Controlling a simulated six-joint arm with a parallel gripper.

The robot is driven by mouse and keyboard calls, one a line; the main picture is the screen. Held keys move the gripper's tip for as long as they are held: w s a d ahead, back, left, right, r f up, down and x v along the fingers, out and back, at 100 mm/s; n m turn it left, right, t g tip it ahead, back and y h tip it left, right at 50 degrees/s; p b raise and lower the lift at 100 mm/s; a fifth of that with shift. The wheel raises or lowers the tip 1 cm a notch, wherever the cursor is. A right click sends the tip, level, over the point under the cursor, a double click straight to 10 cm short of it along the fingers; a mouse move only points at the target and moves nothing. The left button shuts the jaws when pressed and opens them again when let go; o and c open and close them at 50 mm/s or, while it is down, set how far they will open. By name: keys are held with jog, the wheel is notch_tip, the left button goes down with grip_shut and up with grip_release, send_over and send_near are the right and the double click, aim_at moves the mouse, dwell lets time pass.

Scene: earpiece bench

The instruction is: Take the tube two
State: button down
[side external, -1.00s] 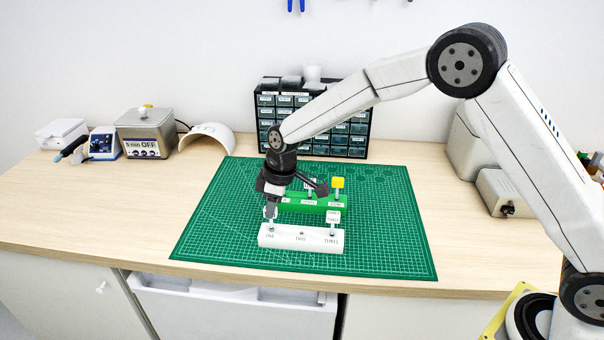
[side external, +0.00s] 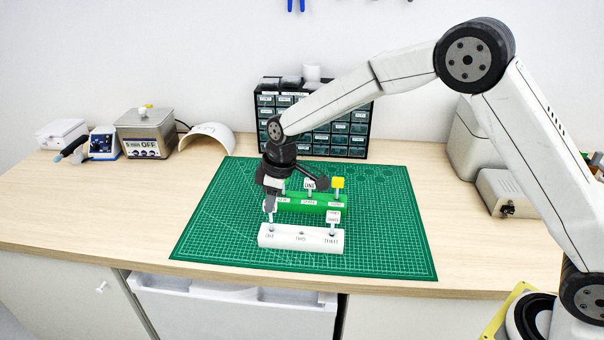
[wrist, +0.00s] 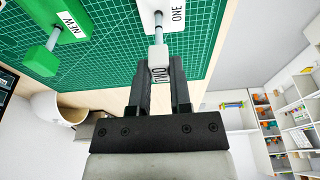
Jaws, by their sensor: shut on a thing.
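My gripper (wrist: 159,90) is shut on the cap of a tube (wrist: 158,56). The cap is a pale cube, and a label reading TWO (wrist: 159,74) shows between the fingers. The tube's thin grey shaft points at the ONE position of the white block (side external: 300,238). I cannot tell whether its lower end is still in the hole. In the side view the gripper (side external: 270,208) is above the block's left end. The block's TWO position looks empty. A tube with a white THREE cap (side external: 333,218) stands at THREE.
A green block (side external: 299,203) stands behind, holding a ONE-capped tube (side external: 309,185) and a yellow-capped tube (side external: 337,184). A green-capped tube (wrist: 40,61) stands at its NEW position. The cutting mat (side external: 390,240) is clear to the right. Drawers (side external: 348,140) stand at the back.

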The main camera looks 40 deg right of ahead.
jog(key=shift+r, duration=0.55)
jog(key=shift+w+a+v, duration=0.15)
jog(key=shift+w+v, duration=0.05)
jog(key=shift+v, duration=0.95)
jog(key=shift+w+a+v, duration=0.15)
jog(key=shift+v, duration=1)
